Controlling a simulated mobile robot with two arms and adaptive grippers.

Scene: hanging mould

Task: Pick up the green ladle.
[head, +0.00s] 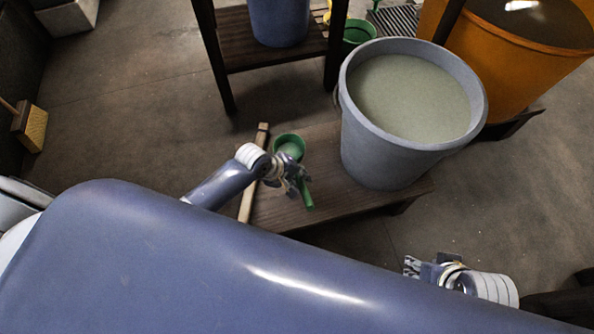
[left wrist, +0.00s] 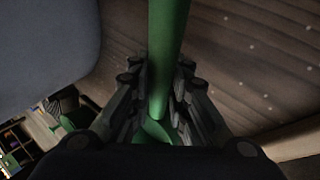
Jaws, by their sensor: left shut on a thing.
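The green ladle (head: 289,143) shows in the head view over the low wooden table, its bowl beyond my left gripper and its handle end on the near side. My left gripper (head: 291,177) is shut on the ladle and hides its middle. In the left wrist view the green handle (left wrist: 168,45) runs down between the fingers of my left gripper (left wrist: 160,112). I cannot tell whether the ladle touches the table. My right gripper (head: 424,268) is apart from the ladle at the lower right, and its finger opening is unclear.
A large grey bucket of cloudy liquid (head: 366,142) stands on the low wooden table (head: 330,205), right of the ladle. A pale wooden bar (head: 246,205) lies at the table's left edge. An orange tub (head: 457,43) and a dark shelf stand behind.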

